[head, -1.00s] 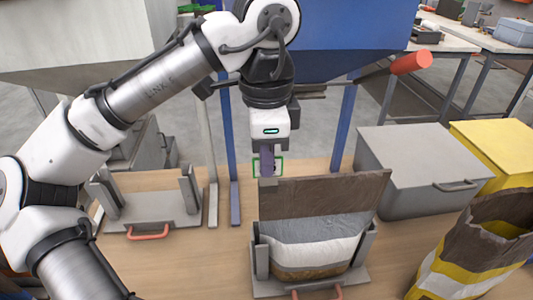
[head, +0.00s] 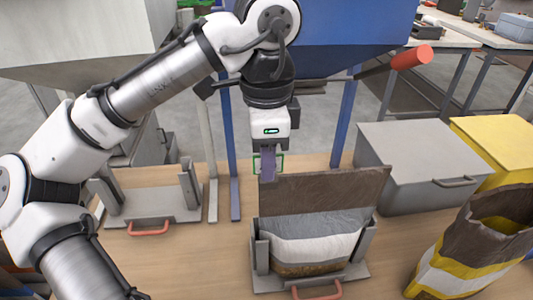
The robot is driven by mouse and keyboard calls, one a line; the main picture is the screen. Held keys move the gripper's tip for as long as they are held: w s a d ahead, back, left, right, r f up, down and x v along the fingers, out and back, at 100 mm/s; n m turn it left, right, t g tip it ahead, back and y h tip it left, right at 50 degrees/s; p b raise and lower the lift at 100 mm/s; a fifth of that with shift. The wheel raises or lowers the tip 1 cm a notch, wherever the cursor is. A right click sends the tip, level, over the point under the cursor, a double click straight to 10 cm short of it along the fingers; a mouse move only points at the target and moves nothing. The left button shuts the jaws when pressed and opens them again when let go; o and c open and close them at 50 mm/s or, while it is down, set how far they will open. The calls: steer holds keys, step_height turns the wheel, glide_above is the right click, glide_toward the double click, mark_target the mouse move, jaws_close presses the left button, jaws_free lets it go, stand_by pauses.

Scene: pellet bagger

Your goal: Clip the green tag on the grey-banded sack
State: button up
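The grey-banded sack (head: 318,226) stands upright in a grey holder (head: 359,279). It has a brown top, a grey band, a white band and brown below. Its brown top (head: 330,191) stands up as a flat panel. My gripper (head: 268,178) points down at the left end of the sack's top edge, with its fingers seen edge-on. The green tag (head: 281,164), a pale piece with a green outline, shows on both sides of the fingers and appears held by them. The fingers hide its middle. I cannot tell whether the tag touches the sack.
An empty grey holder (head: 165,207) stands at the left. A grey bin (head: 410,150) and a yellow bin (head: 497,145) are at the right. A yellow, white and brown sack (head: 470,245) stands front right. Blue posts (head: 232,150) and a red-ended lever (head: 410,57) are behind.

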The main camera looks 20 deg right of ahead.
step_height(320, 180, up, 14)
steer(key=p, duration=0.1)
stand_by(0.7)
steer(key=shift+f, duration=0.1)
stand_by(0.3)
